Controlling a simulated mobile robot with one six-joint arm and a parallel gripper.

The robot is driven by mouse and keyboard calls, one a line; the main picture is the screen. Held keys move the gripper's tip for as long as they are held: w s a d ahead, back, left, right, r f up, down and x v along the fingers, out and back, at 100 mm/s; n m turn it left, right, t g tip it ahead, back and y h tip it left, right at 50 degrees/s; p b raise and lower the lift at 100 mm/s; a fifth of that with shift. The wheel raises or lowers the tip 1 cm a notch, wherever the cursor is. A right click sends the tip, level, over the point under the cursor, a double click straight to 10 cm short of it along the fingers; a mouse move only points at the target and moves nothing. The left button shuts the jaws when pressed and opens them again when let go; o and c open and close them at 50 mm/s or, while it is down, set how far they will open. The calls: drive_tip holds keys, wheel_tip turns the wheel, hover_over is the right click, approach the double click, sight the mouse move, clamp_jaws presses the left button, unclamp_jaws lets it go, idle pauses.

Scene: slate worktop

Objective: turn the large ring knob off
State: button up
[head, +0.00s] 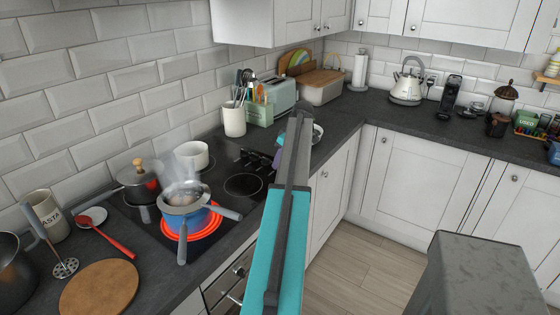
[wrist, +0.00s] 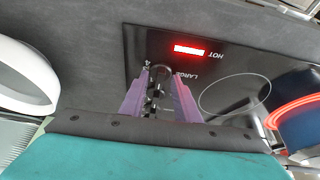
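The black hob (head: 160,235) has a ring glowing red (head: 208,228) under a steaming blue pot (head: 195,222). Small dark knobs (head: 252,158) stand along the hob's right end. In the wrist view, the knobs (wrist: 153,92) show between the two purple fingers of my gripper (wrist: 158,70). The fingers are apart, and I cannot tell whether either touches a knob. A red lit display (wrist: 188,49) lies beside the words HOT and LARGE. Which knob is the large ring's is not clear. In the head view, my arm hides most of my gripper.
The glowing ring (wrist: 285,112) and blue pot (wrist: 302,128) are at the wrist view's right. A toaster (head: 275,98) and utensil crock (head: 234,120) stand behind the knobs. A white pan (head: 193,156) and dark pot (head: 140,185) are on the back of the hob.

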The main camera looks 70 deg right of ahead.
drive_tip(key=shift+r, duration=0.1)
drive_tip(key=b+v, duration=0.2)
drive_tip(key=v, duration=1.1)
drive_tip(key=shift+s+r+b, duration=0.2)
drive_tip(key=shift+s+b, duration=0.05)
drive_tip(key=shift+b, duration=0.1)
drive_tip(key=shift+a, duration=0.1)
